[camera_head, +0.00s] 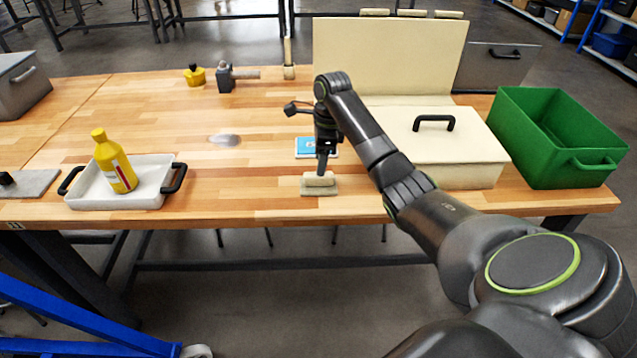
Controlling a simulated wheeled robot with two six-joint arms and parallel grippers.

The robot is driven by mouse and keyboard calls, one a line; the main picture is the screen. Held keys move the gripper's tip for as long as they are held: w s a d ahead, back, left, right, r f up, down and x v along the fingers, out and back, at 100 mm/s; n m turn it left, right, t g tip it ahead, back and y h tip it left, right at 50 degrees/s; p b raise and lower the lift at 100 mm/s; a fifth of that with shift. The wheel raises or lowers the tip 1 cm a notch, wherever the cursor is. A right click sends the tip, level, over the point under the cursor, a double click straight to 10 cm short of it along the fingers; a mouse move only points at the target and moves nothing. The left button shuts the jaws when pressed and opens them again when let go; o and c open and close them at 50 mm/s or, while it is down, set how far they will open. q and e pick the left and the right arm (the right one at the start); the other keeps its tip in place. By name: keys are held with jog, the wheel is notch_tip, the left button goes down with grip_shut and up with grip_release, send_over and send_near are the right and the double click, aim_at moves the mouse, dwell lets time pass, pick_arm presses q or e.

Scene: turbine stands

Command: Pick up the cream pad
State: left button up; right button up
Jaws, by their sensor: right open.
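The cream pad (319,186) lies on the wooden table near its front edge, a small block with a raised top part. My right gripper (322,172) points down right above the pad, with its fingertips at or just over the pad's top. Its fingers overlap in this view, so the gap between them is hard to see. I cannot tell whether they touch the pad. My left gripper does not show.
A blue-and-white card (316,147) lies behind the gripper. A white tray (150,199) with a yellow bottle (114,163) stands left. A cream box (440,152) and a green bin (556,140) stand right. Bare table lies between tray and pad.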

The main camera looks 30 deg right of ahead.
aim_at(318, 181)
jog(key=f, duration=0.3)
jog(key=a+f+p, duration=0.1)
jog(key=f, duration=0.1)
jog(key=shift+s, duration=0.1)
jog(key=shift+c, duration=0.3)
grip_shut()
